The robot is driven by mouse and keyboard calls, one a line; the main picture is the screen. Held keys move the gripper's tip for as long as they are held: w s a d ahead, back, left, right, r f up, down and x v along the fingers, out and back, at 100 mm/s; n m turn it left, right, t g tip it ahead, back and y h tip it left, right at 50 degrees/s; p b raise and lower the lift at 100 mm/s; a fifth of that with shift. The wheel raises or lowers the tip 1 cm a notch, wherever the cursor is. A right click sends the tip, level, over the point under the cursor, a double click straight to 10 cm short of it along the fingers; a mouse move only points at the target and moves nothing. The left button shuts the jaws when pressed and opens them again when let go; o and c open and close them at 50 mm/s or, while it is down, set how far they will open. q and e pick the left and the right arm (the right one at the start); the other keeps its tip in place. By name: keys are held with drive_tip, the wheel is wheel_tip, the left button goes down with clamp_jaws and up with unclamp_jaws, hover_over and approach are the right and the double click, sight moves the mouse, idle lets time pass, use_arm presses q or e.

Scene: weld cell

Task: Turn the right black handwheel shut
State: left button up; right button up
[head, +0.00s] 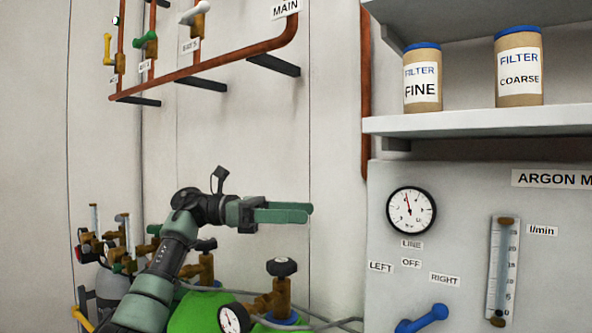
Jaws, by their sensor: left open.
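A black handwheel (281,267) sits on top of a brass valve (279,297) at the lower middle, above a green cylinder. It is the right one of two black handwheels in view. The other black handwheel (206,245) is further left, partly behind my arm. My left gripper (309,211) is open and empty, pointing right, and appears above the right handwheel in the picture, apart from it. Its two fingers are seen nearly edge-on, one over the other. My right gripper is out of view.
A pressure gauge (233,319) and grey hoses are close to the valve. The argon panel (450,215) stands at right, with a blue lever (423,318). Above it, a shelf (480,121) holds two filter cans. Copper pipe (215,62) runs along the wall.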

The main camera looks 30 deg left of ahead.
use_arm(q)
wheel_tip(320, 180, up, 9)
drive_tip(key=p, duration=0.1)
drive_tip(key=shift+p, duration=0.4)
